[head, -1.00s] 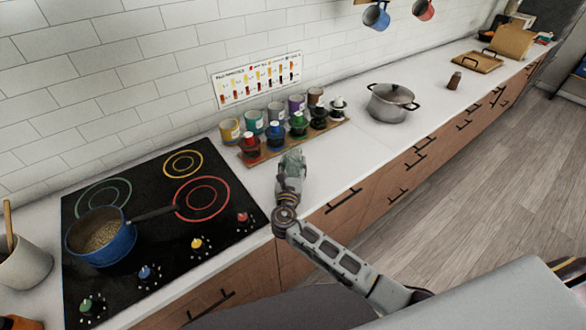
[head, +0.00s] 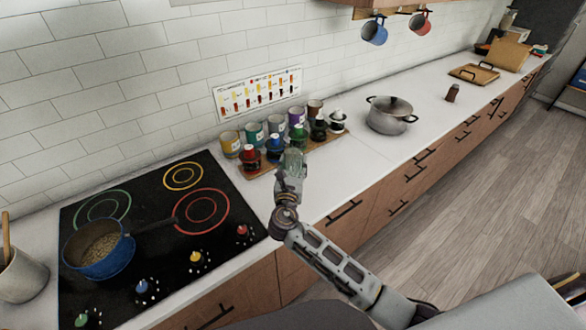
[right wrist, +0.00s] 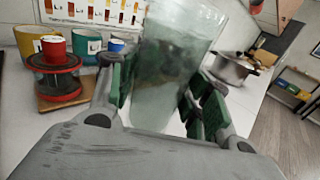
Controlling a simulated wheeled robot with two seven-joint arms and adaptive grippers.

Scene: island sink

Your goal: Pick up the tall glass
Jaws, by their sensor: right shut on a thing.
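The tall glass (right wrist: 172,65) is clear and greenish. In the right wrist view it stands between the two green-padded fingers of my right gripper (right wrist: 158,98), which is shut on it. In the head view the glass (head: 293,161) shows at the end of my right gripper (head: 290,172), over the counter in front of the wooden board with cups. The glass leans a little in the wrist view. Its base is hidden by the gripper, so I cannot tell if it touches the counter. My left gripper is not in view.
A wooden board (head: 322,146) holds several coloured cups and small bottles just behind the glass. A stove (head: 150,215) with a blue pan (head: 100,258) is at left. A grey pot (head: 388,122) stands at right. The counter between the board and pot's front edge is clear.

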